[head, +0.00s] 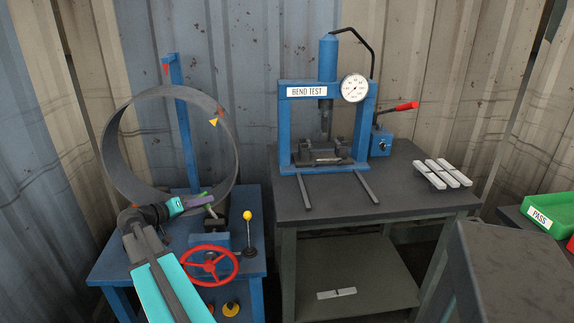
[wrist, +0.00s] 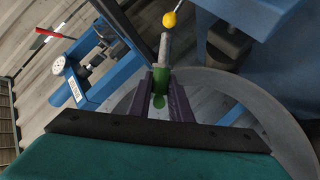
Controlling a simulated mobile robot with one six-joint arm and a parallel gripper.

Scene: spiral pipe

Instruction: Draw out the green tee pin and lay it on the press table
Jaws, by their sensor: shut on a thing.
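The green tee pin shows in the wrist view (wrist: 160,80) as a green grip with a grey metal shank pointing up the picture. My gripper (wrist: 161,92) has its purple fingers shut on the green part. In the head view my gripper (head: 197,201) is beside the large grey ring (head: 112,165) on the blue stand, low at its front; only a little green shows there. I cannot tell whether the shank's tip is still in a hole. The press table (head: 420,198) stands to the right, with a dark top.
The blue bend-test press (head: 284,130) stands on the table's back half, with two rails (head: 368,188) reaching forward. White strips (head: 442,173) lie at the right. A red handwheel (head: 209,265) and yellow-knobbed lever (head: 248,232) are near my gripper. The table's front middle is clear.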

